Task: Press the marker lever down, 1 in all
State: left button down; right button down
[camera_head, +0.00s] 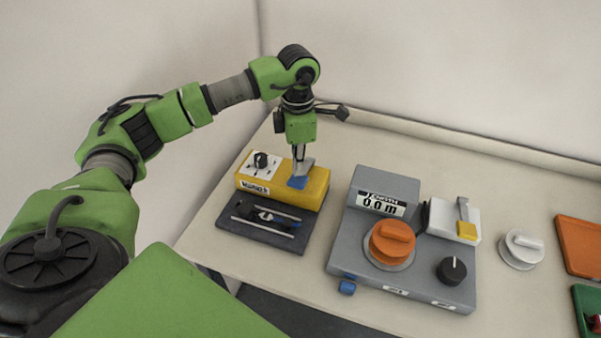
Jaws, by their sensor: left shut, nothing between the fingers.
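A yellow box (312,195) stands at the back left of the bench, with a small black knob and a label I cannot read clearly. A blue-tipped grey lever (298,182) sits on its top right. I take this as the marker lever, though a lever with a yellow tip (466,229) also shows on the grey machine. My left gripper (299,160) points down, shut and empty, directly over the blue-tipped lever. Its fingertips are at or just above the lever; I cannot tell if they touch. My right gripper is not in view.
A dark tray (266,238) lies in front of the yellow box. A grey machine (385,184) with a display, orange knob (392,242) and black knob (451,270) stands to the right. A white knob (521,248), orange tray (580,246) and green tray (586,300) lie farther right.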

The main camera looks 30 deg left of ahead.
aim_at(298, 179)
pick_arm(q)
jog(key=shift+s+f+b, duration=0.1)
jog(key=shift+f+b, duration=2)
jog(key=shift+f, duration=0.8)
jog(key=shift+r, duration=0.1)
jog(key=shift+r+p, duration=2.95)
jog(key=shift+r, duration=1.65)
jog(key=shift+f, duration=0.1)
